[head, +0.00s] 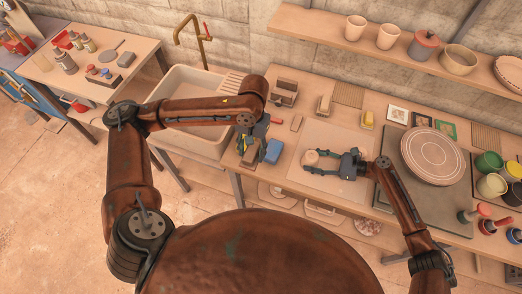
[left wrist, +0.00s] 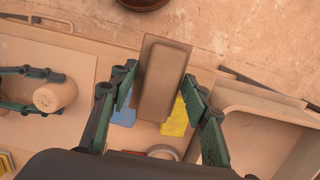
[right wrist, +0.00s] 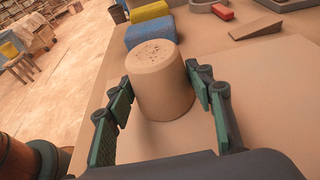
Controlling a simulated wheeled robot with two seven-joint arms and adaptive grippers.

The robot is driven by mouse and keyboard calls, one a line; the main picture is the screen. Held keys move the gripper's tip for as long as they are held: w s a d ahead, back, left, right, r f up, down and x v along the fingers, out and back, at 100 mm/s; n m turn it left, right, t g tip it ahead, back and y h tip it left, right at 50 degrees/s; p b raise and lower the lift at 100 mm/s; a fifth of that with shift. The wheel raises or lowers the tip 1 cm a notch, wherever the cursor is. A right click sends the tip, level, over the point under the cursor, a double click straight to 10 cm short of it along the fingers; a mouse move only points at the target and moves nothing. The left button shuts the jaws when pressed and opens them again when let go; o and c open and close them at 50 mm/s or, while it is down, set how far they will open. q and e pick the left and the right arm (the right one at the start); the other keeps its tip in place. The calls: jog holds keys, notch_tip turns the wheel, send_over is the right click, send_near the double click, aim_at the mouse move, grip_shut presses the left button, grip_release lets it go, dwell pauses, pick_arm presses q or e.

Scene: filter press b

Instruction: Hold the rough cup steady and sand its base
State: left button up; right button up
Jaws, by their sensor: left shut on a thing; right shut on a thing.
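The rough cup (right wrist: 162,90) stands upside down on a pale board (head: 327,136), its dark-specked base facing up in the right wrist view. It also shows in the head view (head: 311,157) and left wrist view (left wrist: 55,94). My right gripper (head: 318,158) is shut around the cup's sides, one finger on each side. My left gripper (left wrist: 160,88) is shut on a brown sanding block (left wrist: 163,72). It holds the block to the left of the cup in the head view, apart from it, by a blue block (head: 273,151). The fingers and arm partly hide this block in the head view.
A yellow block (right wrist: 150,11) lies beside the blue one. A sink (head: 188,100) is left of the workbench. A wheel with a round plate (head: 434,156) and several glaze pots (head: 491,186) stand at the right. A shelf (head: 340,50) with pottery runs above.

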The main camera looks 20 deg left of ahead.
pick_arm(q)
jog(key=w+d, duration=0.6)
jog(key=d, duration=0.4)
jog(key=w+d, duration=0.6)
jog(key=d, duration=0.4)
jog(key=shift+w+d+f, duration=0.1)
jog(key=shift+w+f, duration=0.05)
jog(key=shift+f, duration=2.35)
jog(key=shift+f, duration=0.75)
jog(key=shift+s, duration=0.5)
jog(key=shift+w, duration=0.1)
